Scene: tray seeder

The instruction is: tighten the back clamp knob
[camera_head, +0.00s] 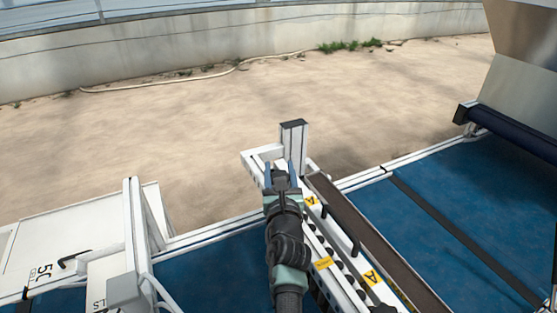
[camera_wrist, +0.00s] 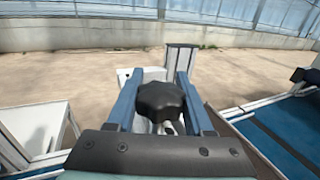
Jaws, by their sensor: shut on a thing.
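The back clamp knob (camera_wrist: 160,102) is a black lobed knob in the middle of the wrist view. My gripper (camera_wrist: 157,88) has its two blue fingers on either side of the knob and is shut on it. In the head view my gripper (camera_head: 281,172) reaches the far end of the white machine frame, by a grey upright post (camera_head: 293,143). The knob is hidden behind my gripper there. The post also stands just beyond the knob in the wrist view (camera_wrist: 182,58). How tight the knob is cannot be seen.
A blue belt (camera_head: 440,205) runs on both sides of the frame. A brown bar (camera_head: 375,245) and a black handle (camera_head: 342,230) lie right of my arm. White boxes (camera_head: 65,245) stand left, and a metal hopper (camera_head: 525,65) right. Bare ground lies beyond.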

